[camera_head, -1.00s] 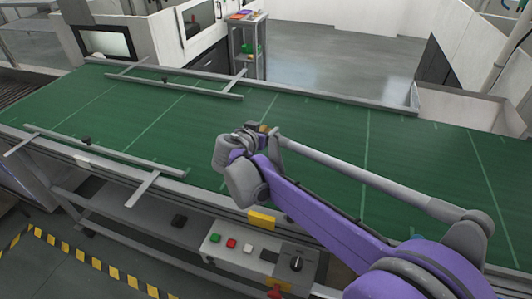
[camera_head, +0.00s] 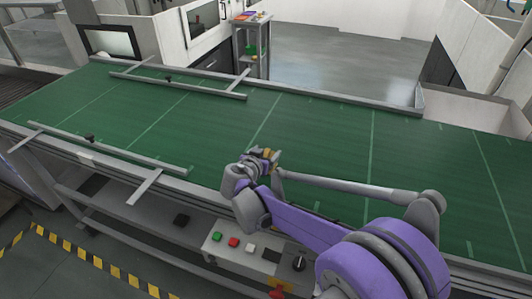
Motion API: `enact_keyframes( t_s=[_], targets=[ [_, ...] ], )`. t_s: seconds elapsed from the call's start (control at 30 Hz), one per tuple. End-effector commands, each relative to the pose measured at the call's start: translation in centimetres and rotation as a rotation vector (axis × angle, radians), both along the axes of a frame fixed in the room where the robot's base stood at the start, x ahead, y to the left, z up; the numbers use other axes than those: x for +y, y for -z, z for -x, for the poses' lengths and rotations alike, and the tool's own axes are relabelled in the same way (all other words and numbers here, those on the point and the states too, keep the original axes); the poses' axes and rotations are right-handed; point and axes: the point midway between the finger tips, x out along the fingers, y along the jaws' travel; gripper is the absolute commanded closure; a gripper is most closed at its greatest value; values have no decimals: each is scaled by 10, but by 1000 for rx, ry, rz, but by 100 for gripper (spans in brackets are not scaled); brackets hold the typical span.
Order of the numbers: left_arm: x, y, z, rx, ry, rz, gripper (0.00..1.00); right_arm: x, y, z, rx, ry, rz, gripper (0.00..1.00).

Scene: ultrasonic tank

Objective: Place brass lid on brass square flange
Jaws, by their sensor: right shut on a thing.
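My right arm reaches in from the lower right over the green conveyor belt (camera_head: 330,140). Its gripper (camera_head: 268,157) is above the belt near its front edge, mostly hidden by its own wrist. A small brass-coloured patch, the brass lid (camera_head: 267,153), shows at the fingertips, and the gripper is shut on it. The lid's shape is too small to make out. No brass square flange can be made out. My left gripper is not in view.
Metal guide rails (camera_head: 110,147) run along the belt's near and far left edges. A control panel with buttons (camera_head: 233,242) sits below the front edge. A grey shelf cart (camera_head: 250,45) stands behind. The belt's middle and right are clear.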

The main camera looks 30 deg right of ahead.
Motion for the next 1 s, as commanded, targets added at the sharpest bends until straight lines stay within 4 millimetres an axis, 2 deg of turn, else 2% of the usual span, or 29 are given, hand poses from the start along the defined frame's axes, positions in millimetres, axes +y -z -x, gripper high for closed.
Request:
enact_keyframes(
  t_s=[0.1, 0.13, 0.23, 0.57, 0.67, 1.0],
  targets=[
    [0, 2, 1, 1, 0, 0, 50, 0, 3, 0, 1, 0, 1, 100],
    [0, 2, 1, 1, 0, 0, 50, 0, 3, 0, 0, 0, 0, 20],
    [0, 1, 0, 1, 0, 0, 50, 0, 3, 0, 0, 0, 0, 2],
    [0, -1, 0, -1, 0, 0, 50, 1, -2, 0, 0, -1, 0, 0],
    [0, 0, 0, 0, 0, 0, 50, 10, -6, 8, 0, -1, 0, 0],
    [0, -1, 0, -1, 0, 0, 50, 61, -33, 51, 0, -4, 0, 0]
  ],
)
